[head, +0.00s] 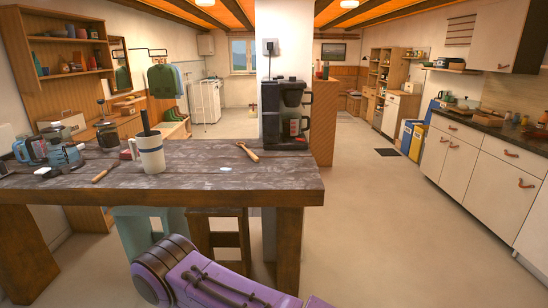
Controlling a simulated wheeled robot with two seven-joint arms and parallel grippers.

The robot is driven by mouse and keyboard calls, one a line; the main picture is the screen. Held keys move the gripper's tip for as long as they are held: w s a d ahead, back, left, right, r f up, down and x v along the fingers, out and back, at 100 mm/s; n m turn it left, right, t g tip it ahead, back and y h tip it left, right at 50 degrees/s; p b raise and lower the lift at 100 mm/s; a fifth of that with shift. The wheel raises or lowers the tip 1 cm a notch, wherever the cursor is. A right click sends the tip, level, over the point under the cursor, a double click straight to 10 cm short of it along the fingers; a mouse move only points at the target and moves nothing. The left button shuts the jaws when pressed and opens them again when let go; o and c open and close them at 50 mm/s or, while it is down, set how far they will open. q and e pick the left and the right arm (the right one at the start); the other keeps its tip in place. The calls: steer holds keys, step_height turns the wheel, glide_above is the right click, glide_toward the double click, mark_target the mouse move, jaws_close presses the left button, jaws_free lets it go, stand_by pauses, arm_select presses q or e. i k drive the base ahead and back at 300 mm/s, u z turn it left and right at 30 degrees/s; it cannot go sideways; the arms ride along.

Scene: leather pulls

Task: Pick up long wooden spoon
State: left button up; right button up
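A long, thin wooden item (247,151) lies on the dark wooden table near its back right edge, beside the coffee maker. It could be the long wooden spoon, but it is too small to be sure. Another slim wooden item (105,171) lies farther left on the table, near a white mug; its exact kind is also unclear. A purple arm part of mine shows at the bottom middle, below the table's front edge. Neither of my grippers is in view.
The table (240,181) also bears a white mug (151,156) with a dark utensil in it, a black coffee maker (287,112) and glass jugs at left. Stools (148,234) stand beneath. Open floor (400,215) lies to the right, before white cabinets (480,165).

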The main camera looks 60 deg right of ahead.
mark_target(240, 144)
steer(key=u, duration=0.05)
steer(key=k, duration=0.1)
steer(key=z, duration=1.35)
